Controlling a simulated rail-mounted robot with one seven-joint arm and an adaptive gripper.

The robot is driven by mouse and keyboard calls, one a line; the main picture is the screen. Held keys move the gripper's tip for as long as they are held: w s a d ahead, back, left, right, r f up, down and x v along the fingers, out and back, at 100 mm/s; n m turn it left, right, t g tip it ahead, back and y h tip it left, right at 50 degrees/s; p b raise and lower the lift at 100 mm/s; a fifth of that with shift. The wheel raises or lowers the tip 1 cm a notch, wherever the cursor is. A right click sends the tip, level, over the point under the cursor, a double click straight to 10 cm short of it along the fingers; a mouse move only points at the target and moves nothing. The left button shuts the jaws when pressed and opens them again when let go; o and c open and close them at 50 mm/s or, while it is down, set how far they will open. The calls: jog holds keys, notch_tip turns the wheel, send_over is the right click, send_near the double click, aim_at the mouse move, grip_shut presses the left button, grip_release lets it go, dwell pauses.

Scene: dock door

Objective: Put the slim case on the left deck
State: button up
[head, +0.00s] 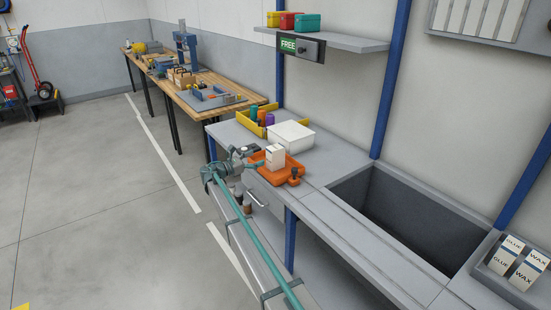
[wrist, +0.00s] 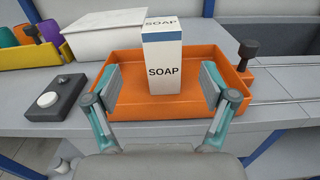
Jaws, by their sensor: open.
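A white upright carton marked SOAP (head: 275,157), with a blue band near its top, stands in an orange tray (head: 293,170). It also shows in the wrist view (wrist: 161,60). I cannot tell whether this carton is the slim case; no other thing in view is clearly one. My gripper (wrist: 160,82) is open, with one finger on each side of the carton and gaps between. In the head view my gripper (head: 250,165) is just left of the tray. The grey counter (head: 337,160) left of the sunken bay bears the tray and seems to be the left deck.
A white bin (head: 291,137) and a yellow bin (head: 243,125) with coloured items stand behind the tray. A dark knob (wrist: 247,50) rises at its right end. A dark block with a white button (wrist: 47,99) lies left. A deep bay (head: 400,215) separates GLUE and WAX cartons (head: 527,270).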

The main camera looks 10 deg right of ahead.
aim_at(268, 153)
jog(key=p+x, duration=0.1)
jog(key=x, duration=0.3)
jog(key=shift+w+d, duration=0.2)
jog(key=shift+d, duration=0.05)
jog(key=shift+f+p+x, duration=0.1)
jog(key=shift+p+x, duration=0.5)
jog(key=shift+x, duration=0.95)
jog(key=shift+f+p+x, duration=0.15)
jog(key=shift+p+x, duration=0.4)
jog(key=shift+x, duration=1)
jog(key=shift+s, duration=0.15)
jog(key=c, duration=1.5)
jog(key=shift+r, duration=0.2)
